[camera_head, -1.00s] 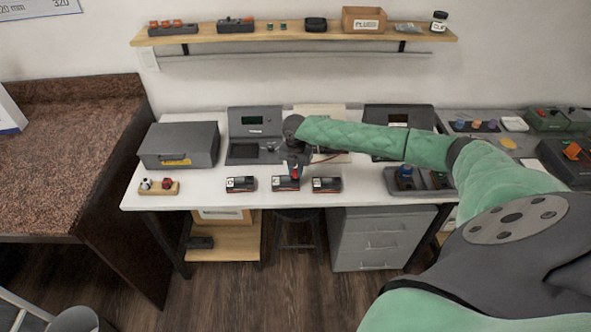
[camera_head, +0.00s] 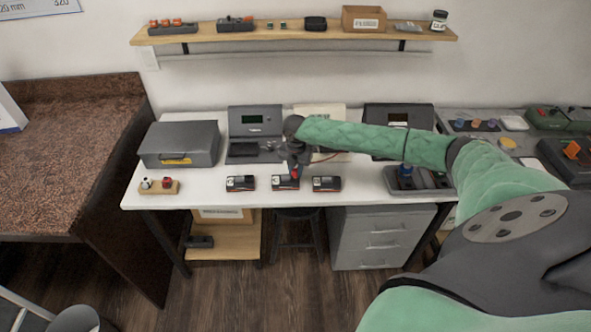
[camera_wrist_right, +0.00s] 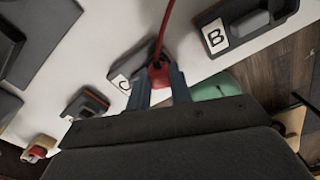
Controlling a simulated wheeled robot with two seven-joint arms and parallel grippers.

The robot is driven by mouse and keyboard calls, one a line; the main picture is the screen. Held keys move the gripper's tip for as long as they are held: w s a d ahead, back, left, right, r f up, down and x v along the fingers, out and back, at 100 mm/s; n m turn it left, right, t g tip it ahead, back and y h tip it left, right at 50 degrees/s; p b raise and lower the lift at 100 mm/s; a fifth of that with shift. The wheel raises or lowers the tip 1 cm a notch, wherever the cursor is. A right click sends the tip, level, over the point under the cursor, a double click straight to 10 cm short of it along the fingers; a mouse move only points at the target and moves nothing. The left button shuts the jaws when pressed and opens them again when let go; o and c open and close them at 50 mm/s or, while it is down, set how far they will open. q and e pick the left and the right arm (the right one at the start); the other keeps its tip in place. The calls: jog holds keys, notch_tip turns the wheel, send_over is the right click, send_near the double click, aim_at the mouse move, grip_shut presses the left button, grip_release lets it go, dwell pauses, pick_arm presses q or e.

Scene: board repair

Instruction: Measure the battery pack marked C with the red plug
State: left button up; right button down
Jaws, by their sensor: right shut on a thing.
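Three battery packs stand in a row near the front edge of the white table. My right gripper (camera_head: 295,172) is over the middle pack (camera_head: 285,183), pointing down. It is shut on the red plug (camera_head: 295,171), whose red cable runs away in the right wrist view. In that view the red plug (camera_wrist_right: 158,75) sits between the fingertips at the pack marked C (camera_wrist_right: 121,82), covering part of it. I cannot tell whether the plug is seated in the pack. The pack marked B (camera_wrist_right: 230,31) lies beside it. My left gripper is not in view.
A dark device with a green screen (camera_head: 262,119) stands behind the packs. A grey case (camera_head: 180,144) and a small wooden holder (camera_head: 159,187) are at the left. A dark tray (camera_head: 418,184) is at the right. A shelf (camera_head: 290,34) hangs above.

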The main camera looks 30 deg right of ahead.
jog(key=shift+f, duration=0.4)
dwell(0.5)
jog(key=c, duration=0.9)
grip_release()
jog(key=shift+s, duration=0.1)
jog(key=shift+c, duration=0.2)
jog(key=shift+r, duration=0.25)
jog(key=shift+r+p, duration=0.7)
jog(key=shift+p, duration=0.15)
jog(key=shift+r, duration=0.15)
jog(key=shift+r+p, duration=0.55)
jog(key=shift+p, duration=0.05)
jog(key=shift+r+p, duration=2.35)
jog(key=shift+r, duration=0.55)
